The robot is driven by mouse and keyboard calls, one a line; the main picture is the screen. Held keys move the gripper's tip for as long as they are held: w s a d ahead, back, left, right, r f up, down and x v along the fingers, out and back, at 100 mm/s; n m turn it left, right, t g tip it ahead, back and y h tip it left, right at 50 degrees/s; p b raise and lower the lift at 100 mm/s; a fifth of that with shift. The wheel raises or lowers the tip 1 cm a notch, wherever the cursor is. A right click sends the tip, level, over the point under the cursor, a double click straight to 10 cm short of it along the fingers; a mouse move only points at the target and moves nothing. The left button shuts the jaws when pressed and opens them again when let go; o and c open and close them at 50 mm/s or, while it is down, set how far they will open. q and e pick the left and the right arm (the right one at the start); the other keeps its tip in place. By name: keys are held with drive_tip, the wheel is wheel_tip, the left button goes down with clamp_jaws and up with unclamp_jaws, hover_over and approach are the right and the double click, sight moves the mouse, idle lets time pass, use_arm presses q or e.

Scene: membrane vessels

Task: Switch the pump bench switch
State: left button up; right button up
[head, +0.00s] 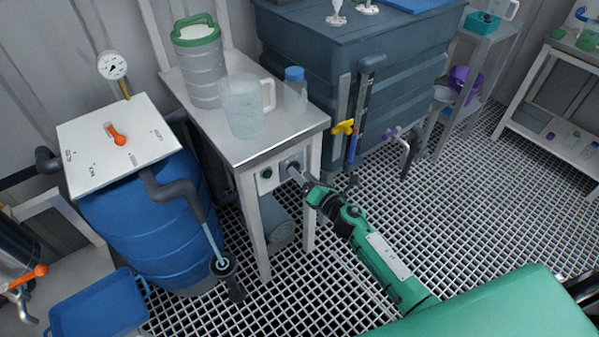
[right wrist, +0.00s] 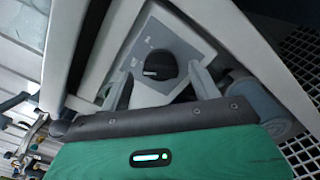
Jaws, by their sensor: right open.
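The pump bench (head: 238,152) is a pale table with a metal top. My right gripper (head: 296,174) is at this panel and hides the switch there. In the right wrist view the switch is a black rotary knob (right wrist: 160,66) on a grey plate. The two fingers of my right gripper (right wrist: 162,76) are open, one on each side of the knob. Whether they touch it I cannot tell. My left gripper is not in view.
A clear jug (head: 245,108), a green-lidded canister (head: 203,75) and a blue-capped bottle (head: 295,92) stand on the bench. A blue barrel (head: 150,225) is to its left, a dark tank (head: 310,55) behind right. Open grating floor (head: 460,210) lies right.

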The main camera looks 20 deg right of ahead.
drive_tip(key=shift+x, duration=1.05)
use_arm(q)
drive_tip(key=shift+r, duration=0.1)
use_arm(e)
drive_tip(key=c, duration=0.9)
drive_tip(key=shift+m, duration=0.4)
use_arm(q)
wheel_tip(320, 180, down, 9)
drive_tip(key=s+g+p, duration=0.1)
drive_tip(key=p, duration=0.3)
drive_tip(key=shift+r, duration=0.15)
use_arm(e)
drive_tip(key=shift+f+m, duration=0.15)
drive_tip(key=shift+m, duration=5.55)
